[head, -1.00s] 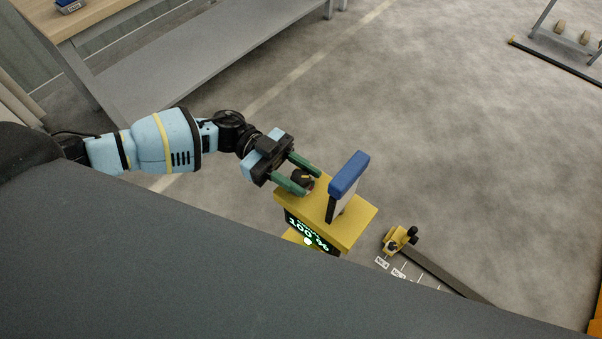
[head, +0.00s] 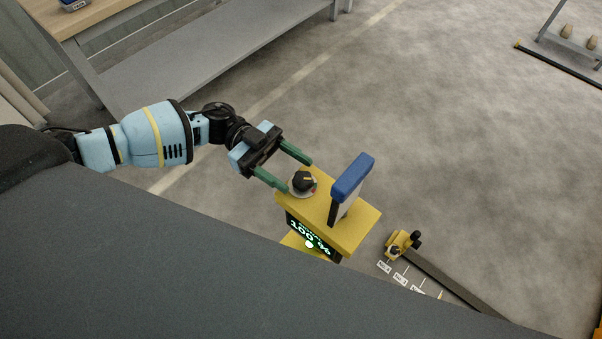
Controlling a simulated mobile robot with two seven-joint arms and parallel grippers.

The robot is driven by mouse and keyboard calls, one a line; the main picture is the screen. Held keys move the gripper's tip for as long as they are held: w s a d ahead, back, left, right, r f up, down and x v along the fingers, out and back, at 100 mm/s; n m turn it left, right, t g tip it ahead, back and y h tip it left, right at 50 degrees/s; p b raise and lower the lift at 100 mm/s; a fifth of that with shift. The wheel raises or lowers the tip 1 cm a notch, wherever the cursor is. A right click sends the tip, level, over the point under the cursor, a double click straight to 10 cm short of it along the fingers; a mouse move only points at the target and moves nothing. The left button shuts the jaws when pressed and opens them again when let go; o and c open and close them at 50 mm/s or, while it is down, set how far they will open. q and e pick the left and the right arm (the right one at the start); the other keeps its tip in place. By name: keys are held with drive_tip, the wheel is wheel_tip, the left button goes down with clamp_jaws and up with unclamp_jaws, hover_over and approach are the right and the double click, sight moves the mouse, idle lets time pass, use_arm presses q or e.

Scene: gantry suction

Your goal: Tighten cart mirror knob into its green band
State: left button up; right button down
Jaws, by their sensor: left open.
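The black knob (head: 304,181) with a yellow pointer mark sits on a pale round dial on top of the yellow post (head: 355,232). Some red shows at the dial's edge; I cannot make out a green band. A display (head: 308,237) on the post's front reads 100 %. A blue-edged mirror-like plate (head: 351,178) stands on the post, right of the knob. My left gripper (head: 299,172) is open, its green fingers apart, just left of and behind the knob, with nothing held between them. My right gripper is not in view.
A yellow fixture with a black knob (head: 402,243) sits at the end of a dark rail with white labels, right of the post. A wooden-topped bench (head: 100,22) stands at the upper left. A rack is at the upper right. The grey floor between is clear.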

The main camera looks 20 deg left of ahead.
sight(294, 174)
use_arm(q)
drive_tip(key=v, duration=0.3)
drive_tip(key=shift+a+f+b, duration=0.1)
drive_tip(key=shift+a+b, duration=0.2)
drive_tip(key=shift+b, duration=0.1)
drive_tip(key=shift+w+a, duration=0.15)
drive_tip(key=shift+a, duration=0.2)
